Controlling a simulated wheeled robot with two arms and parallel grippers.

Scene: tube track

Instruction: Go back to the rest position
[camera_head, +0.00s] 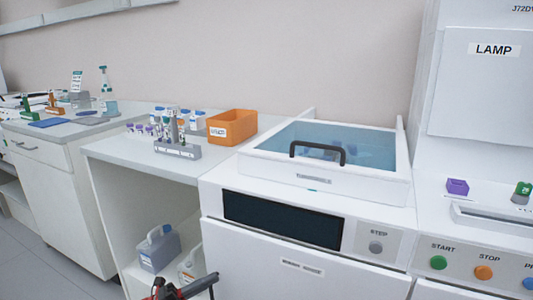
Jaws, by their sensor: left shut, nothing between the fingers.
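My left gripper (182,289) shows at the bottom edge, left of centre, in dark and red parts. It is shut and empty, and most of it is cut off by the frame. It appears in front of the open shelf under the bench, apart from the things on the bench top. My right gripper is not in view.
A tube rack (177,150) and an orange bin (232,127) stand on the bench. A lidded bath machine (325,160) with a black handle is right of them. A LAMP machine (480,80) is at far right. A grey jug (160,249) sits on the shelf.

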